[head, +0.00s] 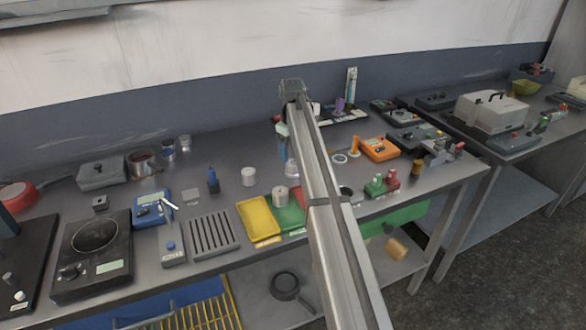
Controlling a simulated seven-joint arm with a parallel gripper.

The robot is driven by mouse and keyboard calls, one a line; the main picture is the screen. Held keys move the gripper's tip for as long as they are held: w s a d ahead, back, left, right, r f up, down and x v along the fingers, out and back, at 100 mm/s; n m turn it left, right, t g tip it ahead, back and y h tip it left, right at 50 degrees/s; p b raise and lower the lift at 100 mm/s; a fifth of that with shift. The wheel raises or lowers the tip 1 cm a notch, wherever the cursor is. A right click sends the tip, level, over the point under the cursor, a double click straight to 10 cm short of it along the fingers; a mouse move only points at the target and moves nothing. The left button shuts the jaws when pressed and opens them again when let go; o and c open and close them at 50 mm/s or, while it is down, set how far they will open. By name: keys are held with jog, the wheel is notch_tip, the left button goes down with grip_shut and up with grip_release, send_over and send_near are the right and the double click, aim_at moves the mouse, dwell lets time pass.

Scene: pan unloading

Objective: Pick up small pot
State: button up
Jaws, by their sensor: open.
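A small metal pot (143,162) with a brownish side stands at the back left of the bench, beside a grey lidded box. A dark pan with a handle (285,287) lies on the lower shelf; I cannot tell which of the two the task means. My arm reaches from the lower right to the back middle of the bench. My gripper (283,146) hangs at its far end, partly hidden by the arm. It is open, well right of the metal pot and far above the dark pan. Its fingertips are too small to make out.
A hot plate (95,236) and a red pan (17,194) are at the left. A yellow tray (258,218), a slotted grey rack (212,234) and white cylinders (248,176) fill the middle. Small tins (168,148) stand right of the metal pot.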

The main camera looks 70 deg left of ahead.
aim_at(293, 161)
jog(key=shift+w+d+f, duration=0.1)
jog(key=shift+w+f, duration=0.05)
jog(key=shift+f, duration=2.45)
jog(key=shift+c, duration=0.3)
jog(key=c, duration=0.7)
jog(key=shift+r, duration=0.1)
